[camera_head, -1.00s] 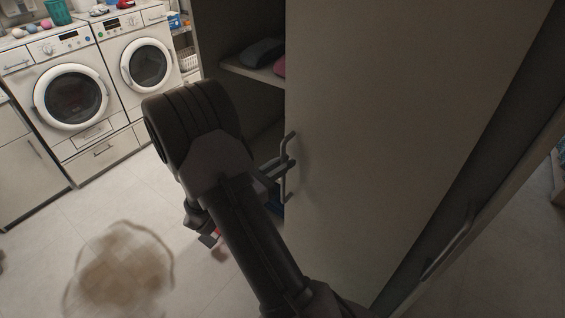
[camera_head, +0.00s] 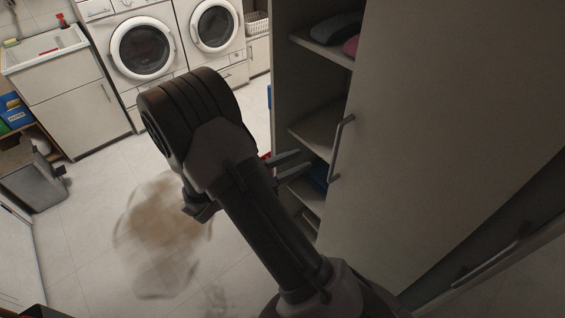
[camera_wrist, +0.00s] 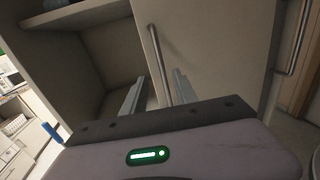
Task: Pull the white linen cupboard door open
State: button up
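The white linen cupboard door (camera_head: 430,150) stands ajar, with the cupboard's shelves showing beside its left edge. Its grey bar handle (camera_head: 341,150) is near that edge. My gripper (camera_head: 300,164) is just left of the handle, its two fingers apart and nothing seen between them in the head view. A small gap shows between fingertips and handle there. In the wrist view, my gripper (camera_wrist: 160,88) is open and the handle (camera_wrist: 157,50) lines up between the fingers. The handle's lower end is partly hidden behind my gripper.
The cupboard's open shelves (camera_head: 318,128) hold folded cloths (camera_head: 335,28). A second handle (camera_head: 492,264) is on the neighbouring panel at lower right. Washing machines (camera_head: 143,47) stand along the back wall. A grey bin (camera_head: 35,180) is at left. The tiled floor between is mostly clear, with a brownish patch (camera_head: 160,225).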

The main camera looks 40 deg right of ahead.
jog(key=a, duration=0.4)
jog(key=shift+w+a, duration=0.25)
jog(key=shift+a, duration=0.05)
